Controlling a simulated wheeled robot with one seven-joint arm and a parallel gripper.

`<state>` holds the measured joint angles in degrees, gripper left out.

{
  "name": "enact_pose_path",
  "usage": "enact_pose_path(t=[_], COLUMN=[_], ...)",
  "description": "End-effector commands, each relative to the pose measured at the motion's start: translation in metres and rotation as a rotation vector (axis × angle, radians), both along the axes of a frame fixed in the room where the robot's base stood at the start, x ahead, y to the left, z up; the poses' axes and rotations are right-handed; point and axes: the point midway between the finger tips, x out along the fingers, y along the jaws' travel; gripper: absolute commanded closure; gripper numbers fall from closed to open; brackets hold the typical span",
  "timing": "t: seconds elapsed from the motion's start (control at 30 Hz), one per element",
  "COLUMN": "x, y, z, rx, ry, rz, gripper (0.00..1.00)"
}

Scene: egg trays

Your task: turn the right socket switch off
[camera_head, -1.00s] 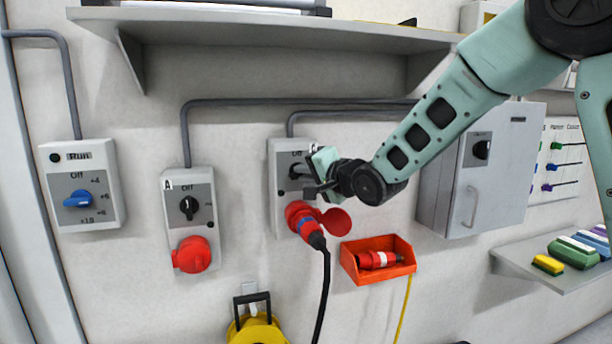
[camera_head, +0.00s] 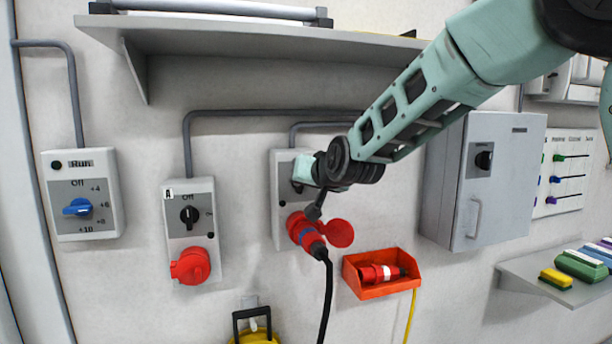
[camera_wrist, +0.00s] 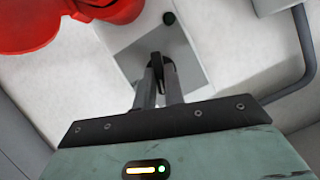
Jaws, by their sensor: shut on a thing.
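The right socket box (camera_head: 281,233) is a pale box with a grey plate on the wall. Its black rotary switch (camera_wrist: 156,60) shows in the wrist view between the tips of my gripper (camera_wrist: 158,78), which is shut on it. In the head view my gripper (camera_head: 298,186) covers most of the switch and its markings, so I cannot read its setting there. A red plug (camera_head: 311,239) with a black cable sits in the red socket below, and its round red lid (camera_head: 340,233) stands open to the right.
The left socket box (camera_head: 205,220), marked A, has its own black switch and a closed red lid. A Run box (camera_head: 107,213) with a blue knob is farther left. An orange bin (camera_head: 353,282) holds a red connector below right. A grey cabinet (camera_head: 450,190) and a shelf (camera_head: 270,42) are nearby.

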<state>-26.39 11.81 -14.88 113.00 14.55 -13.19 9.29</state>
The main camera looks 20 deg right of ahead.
Motion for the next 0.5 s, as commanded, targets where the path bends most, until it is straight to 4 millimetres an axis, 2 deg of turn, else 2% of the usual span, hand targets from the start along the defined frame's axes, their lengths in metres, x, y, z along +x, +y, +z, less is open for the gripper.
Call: enact_pose_path(t=[0.1, 0.5], x=[-0.0010, -0.0003], y=[0.0030, 0.0027], z=[0.0073, 0.0037], rx=[-0.082, -0.276], ry=[0.008, 0.005], rz=[0.004, 0.002], gripper=[1.00, 1.00])
